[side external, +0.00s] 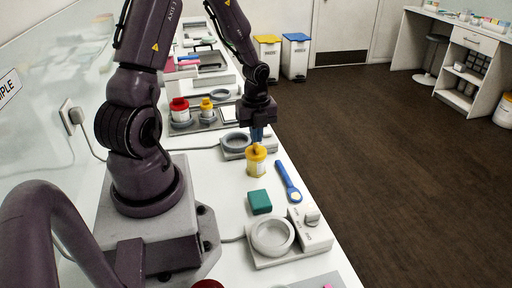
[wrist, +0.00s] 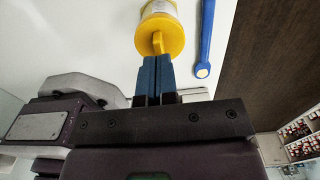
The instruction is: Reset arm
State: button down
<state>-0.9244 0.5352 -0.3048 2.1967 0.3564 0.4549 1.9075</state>
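My gripper (side external: 257,138) is over the white bench, above a jar with a yellow lid (side external: 256,155). In the wrist view the blue fingers of my gripper (wrist: 157,62) are close together, with only a thin dark line between them. The yellow lid (wrist: 160,28) and its raised knob lie just beyond the fingertips. The knob lines up with the fingers; whether they touch it is hard to tell. The jar looks upright on the bench.
A blue spoon-like tool (side external: 288,182) lies right of the jar. A green block (side external: 259,201) and a white device with a round dish (side external: 290,238) are nearer. Another ring-topped device (side external: 236,142) is beside my gripper. Red (side external: 180,108) and yellow-topped jars (side external: 206,105) stand farther back.

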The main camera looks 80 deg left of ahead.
jog(key=shift+r, duration=2.9)
